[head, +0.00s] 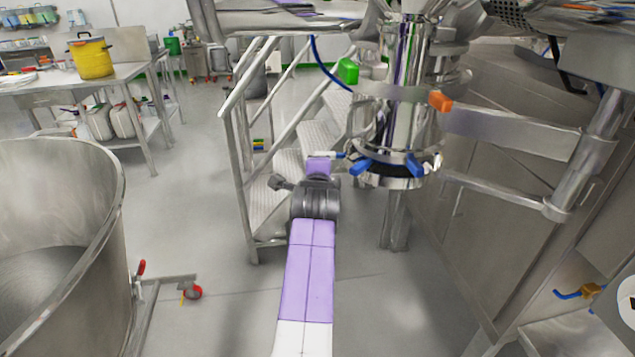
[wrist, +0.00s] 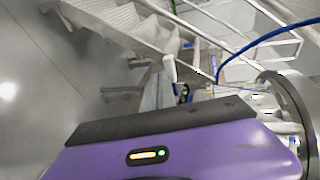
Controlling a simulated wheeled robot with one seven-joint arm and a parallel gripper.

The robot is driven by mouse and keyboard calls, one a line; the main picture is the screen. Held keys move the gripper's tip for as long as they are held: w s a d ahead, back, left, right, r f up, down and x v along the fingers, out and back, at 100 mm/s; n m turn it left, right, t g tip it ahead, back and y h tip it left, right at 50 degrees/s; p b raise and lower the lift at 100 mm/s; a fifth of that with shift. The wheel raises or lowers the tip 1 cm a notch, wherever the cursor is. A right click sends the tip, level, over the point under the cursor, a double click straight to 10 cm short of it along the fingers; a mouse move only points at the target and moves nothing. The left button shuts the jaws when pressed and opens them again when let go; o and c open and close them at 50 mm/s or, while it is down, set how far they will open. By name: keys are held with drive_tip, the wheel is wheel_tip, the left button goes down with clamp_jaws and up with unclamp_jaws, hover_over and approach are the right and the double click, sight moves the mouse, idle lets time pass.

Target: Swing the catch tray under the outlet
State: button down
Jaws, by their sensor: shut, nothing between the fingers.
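The outlet (head: 398,168) is the lower end of a shiny steel column, with blue clamp handles (head: 408,162) around its rim. My gripper (head: 328,156) is just left of the rim at about the same height, small and partly hidden by my wrist. It is shut and holds nothing. I cannot tell whether it touches the rim or a handle. In the wrist view my purple wrist housing fills the bottom, and part of a round steel body (wrist: 292,95) shows at the right. I cannot pick out the catch tray for certain in either view.
Steel bars (head: 515,138) run from a post (head: 590,150) at the right to the column. Steps with rails (head: 270,170) stand behind my gripper. A large steel bowl (head: 60,250) is at the left. A blue hose (head: 325,70) hangs above.

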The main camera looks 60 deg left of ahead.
drive_tip(key=v, duration=0.8)
drive_tip(key=shift+d+p, duration=0.3)
drive_tip(key=shift+d, duration=0.1)
drive_tip(key=shift+s+f, duration=0.1)
